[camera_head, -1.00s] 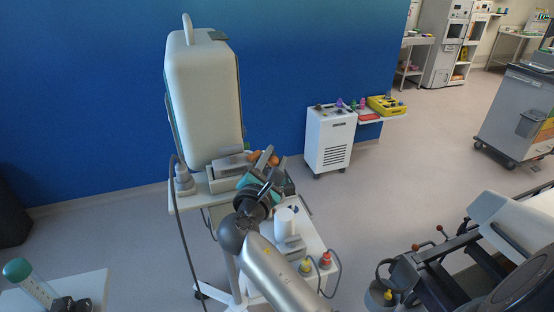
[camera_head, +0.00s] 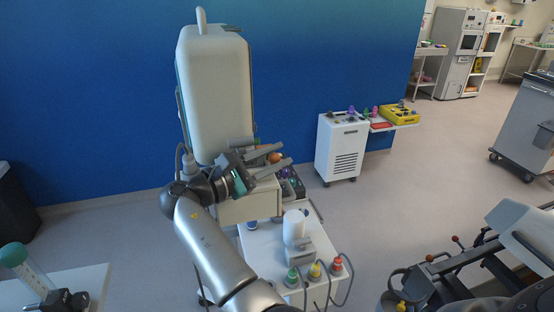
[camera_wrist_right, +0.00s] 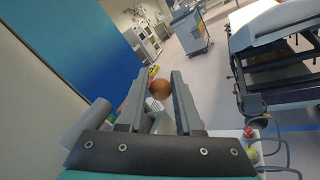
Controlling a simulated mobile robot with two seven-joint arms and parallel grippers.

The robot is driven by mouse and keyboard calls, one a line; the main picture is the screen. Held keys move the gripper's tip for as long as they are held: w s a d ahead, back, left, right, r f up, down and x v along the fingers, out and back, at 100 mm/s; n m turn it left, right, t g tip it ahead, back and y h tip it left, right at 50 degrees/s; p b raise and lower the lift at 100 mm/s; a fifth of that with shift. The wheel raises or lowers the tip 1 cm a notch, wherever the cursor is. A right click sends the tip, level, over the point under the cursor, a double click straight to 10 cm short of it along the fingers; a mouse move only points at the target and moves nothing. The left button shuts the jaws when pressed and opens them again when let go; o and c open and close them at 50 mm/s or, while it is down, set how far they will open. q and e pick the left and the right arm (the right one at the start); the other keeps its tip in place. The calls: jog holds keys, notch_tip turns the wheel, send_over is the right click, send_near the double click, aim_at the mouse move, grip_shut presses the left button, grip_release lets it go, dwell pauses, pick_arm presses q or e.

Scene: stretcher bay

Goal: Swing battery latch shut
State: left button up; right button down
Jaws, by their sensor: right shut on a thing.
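The battery latch shows as a round orange-brown knob (camera_head: 275,157) at the foot of the tall cream machine (camera_head: 217,95). In the right wrist view the knob (camera_wrist_right: 160,88) sits between my two grey fingers near their tips. My right gripper (camera_head: 276,157) comes in from the left of it and is shut on this knob. The latch's arm and pivot are mostly hidden behind the fingers and wrist, so its angle is unclear. My left gripper is not in view.
A white cart shelf (camera_head: 262,262) below carries a white cylinder (camera_head: 294,226) and several coloured-capped connectors with cables. A stretcher (camera_head: 520,235) stands at right. A white cabinet (camera_head: 340,150) stands behind. The floor between is clear.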

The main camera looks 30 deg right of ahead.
jog(key=shift+f, duration=0.3)
jog(key=c, duration=0.8)
grip_release()
jog(key=shift+c, duration=0.2)
jog(key=shift+o, duration=1.3)
jog(key=shift+w, duration=0.15)
jog(key=shift+r, duration=0.1)
jog(key=shift+r, duration=0.1)
notch_tip(320, 180, up, 20)
jog(key=shift+b, duration=0.3)
jog(key=shift+f, duration=0.2)
